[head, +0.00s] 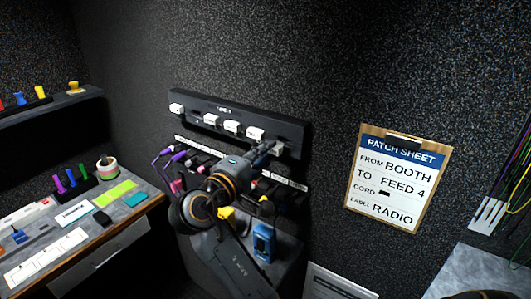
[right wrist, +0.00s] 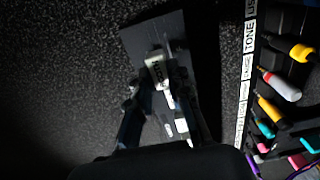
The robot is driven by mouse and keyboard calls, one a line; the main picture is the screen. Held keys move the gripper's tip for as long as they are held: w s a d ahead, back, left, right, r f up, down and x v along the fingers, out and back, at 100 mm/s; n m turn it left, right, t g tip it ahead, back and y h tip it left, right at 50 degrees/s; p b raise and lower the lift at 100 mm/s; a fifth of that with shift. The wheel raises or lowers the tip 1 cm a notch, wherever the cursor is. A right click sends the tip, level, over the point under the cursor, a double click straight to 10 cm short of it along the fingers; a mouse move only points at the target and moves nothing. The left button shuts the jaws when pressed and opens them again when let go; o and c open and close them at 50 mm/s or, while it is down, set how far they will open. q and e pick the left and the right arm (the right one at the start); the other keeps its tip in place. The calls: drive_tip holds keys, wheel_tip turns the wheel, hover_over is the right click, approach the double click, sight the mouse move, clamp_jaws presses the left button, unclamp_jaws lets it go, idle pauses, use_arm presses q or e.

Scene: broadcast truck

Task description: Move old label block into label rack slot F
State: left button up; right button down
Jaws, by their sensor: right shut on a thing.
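The label rack (head: 293,138) is a long dark rail on the grey wall in the head view, with several white label blocks along it. My right gripper (head: 272,149) is at the rack's right end, shut on a pale block (head: 279,148), which I take to be the old label block. In the right wrist view my right gripper's fingers (right wrist: 160,88) stand on both sides of this block (right wrist: 157,68), against the dark rack (right wrist: 146,34). Its lettering is too small to read surely. Whether it is seated in a slot I cannot tell. My left gripper is not in view.
Below the rack is a patch strip with coloured plugs, among them a red-and-white one (right wrist: 280,86), close to my right arm. A patch sheet clipboard (head: 398,180) hangs to the right. A cluttered desk (head: 130,205) stands at the left.

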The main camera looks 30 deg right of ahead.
drive_tip(key=shift+p, duration=0.35)
idle(0.7)
drive_tip(key=shift+x, duration=1.85)
drive_tip(key=shift+d, duration=0.1)
drive_tip(key=c, duration=1.2)
unclamp_jaws()
drive_tip(key=shift+o, duration=0.2)
